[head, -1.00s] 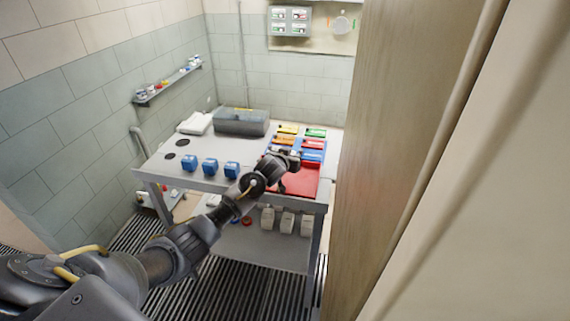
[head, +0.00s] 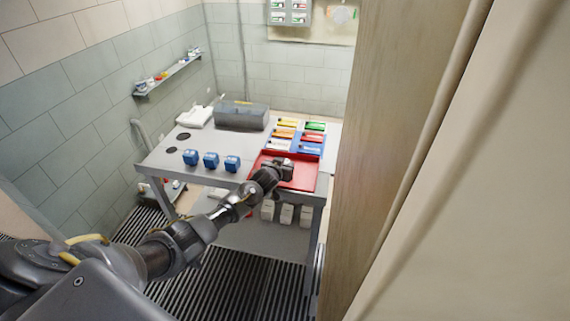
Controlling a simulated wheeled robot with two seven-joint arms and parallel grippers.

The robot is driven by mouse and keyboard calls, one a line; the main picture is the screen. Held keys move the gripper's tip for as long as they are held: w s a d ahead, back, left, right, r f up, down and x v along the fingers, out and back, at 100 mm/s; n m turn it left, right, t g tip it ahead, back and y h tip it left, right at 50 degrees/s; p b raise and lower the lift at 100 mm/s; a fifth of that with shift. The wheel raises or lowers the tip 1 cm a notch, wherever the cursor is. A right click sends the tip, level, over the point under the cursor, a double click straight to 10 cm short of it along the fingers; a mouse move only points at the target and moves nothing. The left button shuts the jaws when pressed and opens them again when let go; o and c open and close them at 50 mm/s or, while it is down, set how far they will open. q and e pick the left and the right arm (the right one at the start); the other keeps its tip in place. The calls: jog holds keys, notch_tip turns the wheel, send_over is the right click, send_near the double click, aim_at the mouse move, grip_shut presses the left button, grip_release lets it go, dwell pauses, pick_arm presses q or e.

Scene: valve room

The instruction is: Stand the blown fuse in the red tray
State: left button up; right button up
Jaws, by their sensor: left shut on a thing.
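The red tray (head: 303,181) lies at the front right of the grey table. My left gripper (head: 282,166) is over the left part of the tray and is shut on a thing. What it holds is too small and too hidden by the gripper to make out, so I cannot tell whether it touches the tray floor. I cannot pick out the blown fuse by its look. My right gripper is not in view.
Behind the tray lies a blue rack (head: 309,149) with several coloured pieces. Several blue blocks (head: 211,160) stand along the table's front left. A dark toolbox (head: 242,115) and a white cloth (head: 194,117) are at the back. A wooden panel (head: 400,120) closes off the right.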

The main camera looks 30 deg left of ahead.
pick_arm(q)
jog(key=shift+f, duration=0.15)
jog(key=o, duration=1)
jog(key=shift+r, duration=0.3)
jog(key=shift+s, duration=0.3)
jog(key=b+v, duration=0.1)
jog(key=v, duration=0.9)
jog(key=shift+s, duration=0.15)
jog(key=shift+s+r+b, duration=0.3)
jog(key=shift+s, duration=0.25)
